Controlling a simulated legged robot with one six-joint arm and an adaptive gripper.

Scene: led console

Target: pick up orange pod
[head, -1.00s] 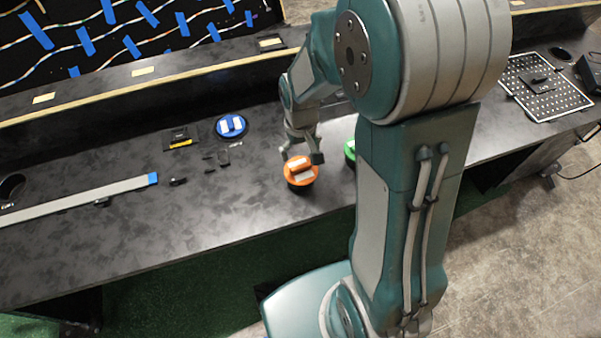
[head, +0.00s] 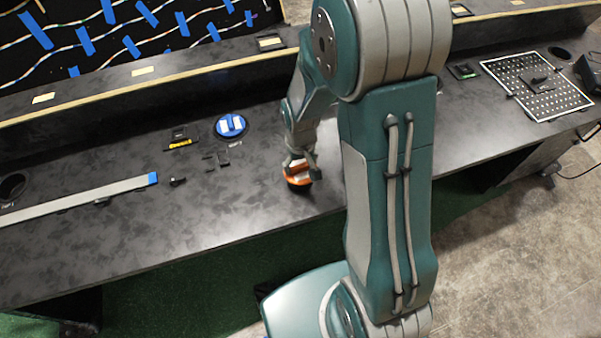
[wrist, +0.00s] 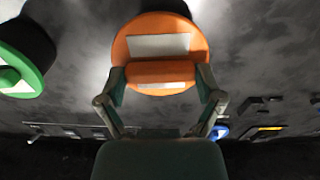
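The orange pod (head: 297,182) stands on the dark table near its front edge, partly covered by my gripper (head: 301,166) in the head view. In the wrist view the pod (wrist: 130,46) is a round orange disc with pale patches and a raised orange handle. My gripper (wrist: 160,78) is open there, one finger at each end of the handle. The fingers are very close to the handle; I cannot tell whether they touch it.
A green pod (wrist: 30,62) is at the left in the wrist view, hidden in the head view. A blue pod (head: 230,126) and small dark parts (head: 222,159) lie to the left. A perforated board (head: 537,85) lies at right.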

